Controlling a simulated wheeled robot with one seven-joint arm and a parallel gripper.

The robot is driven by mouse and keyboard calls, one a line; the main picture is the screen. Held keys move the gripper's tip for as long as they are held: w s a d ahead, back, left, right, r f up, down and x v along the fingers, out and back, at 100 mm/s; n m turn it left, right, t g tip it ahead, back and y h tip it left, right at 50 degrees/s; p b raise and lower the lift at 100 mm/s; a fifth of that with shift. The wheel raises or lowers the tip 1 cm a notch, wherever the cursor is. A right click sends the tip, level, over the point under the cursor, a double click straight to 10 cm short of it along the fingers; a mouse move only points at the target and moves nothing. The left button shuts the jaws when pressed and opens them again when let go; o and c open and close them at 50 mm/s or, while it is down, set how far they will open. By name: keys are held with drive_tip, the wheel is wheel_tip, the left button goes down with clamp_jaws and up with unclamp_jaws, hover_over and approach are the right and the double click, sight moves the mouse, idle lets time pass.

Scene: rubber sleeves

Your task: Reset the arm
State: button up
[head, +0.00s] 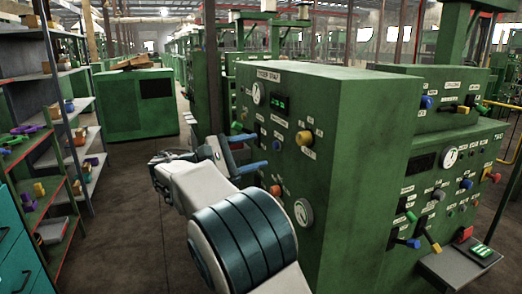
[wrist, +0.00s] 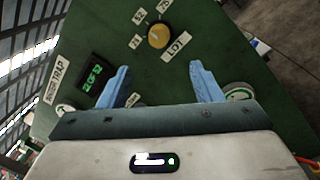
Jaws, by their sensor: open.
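My gripper (head: 250,153) is in front of the green control cabinet (head: 372,120) at the middle of the head view. Its two blue fingers are apart, with nothing between them. In the wrist view my gripper (wrist: 159,72) also shows open, its fingers pointing toward the cabinet's green panel (wrist: 150,75). A yellow knob (wrist: 159,36) lies beyond the gap between the fingertips. My white arm with dark teal bands reaches up from the bottom of the head view.
The panel carries a green-lit display (head: 278,103), the yellow knob (head: 305,138), an orange knob (head: 276,190) and a round dial (head: 303,212). A second control panel (head: 450,185) stands at right. Shelves (head: 62,140) line the left. Open floor (head: 125,225) lies between shelves and arm.

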drive_tip(key=s+d+f+m+g+y+p, duration=0.1)
drive_tip(key=s+d+f+m+g+y, duration=0.1)
drive_tip(key=s+d+f+y, duration=0.35)
drive_tip(key=s+d+f+m+g+y+p, duration=0.25)
drive_tip(key=s+d, duration=0.35)
drive_tip(key=d, duration=0.4)
drive_tip(key=s+a+f+m+y+p, duration=0.1)
drive_tip(key=s+f+m+y, duration=0.3)
drive_tip(key=s, duration=0.6)
drive_tip(key=s+a+f+m+y+p, duration=0.1)
drive_tip(key=s+f+m+y, duration=0.3)
drive_tip(key=s, duration=0.6)
drive_tip(key=shift+a+m+y, duration=0.45)
drive_tip(key=shift+a+y, duration=0.15)
drive_tip(key=shift+y, duration=0.2)
drive_tip(key=shift+t, duration=0.25)
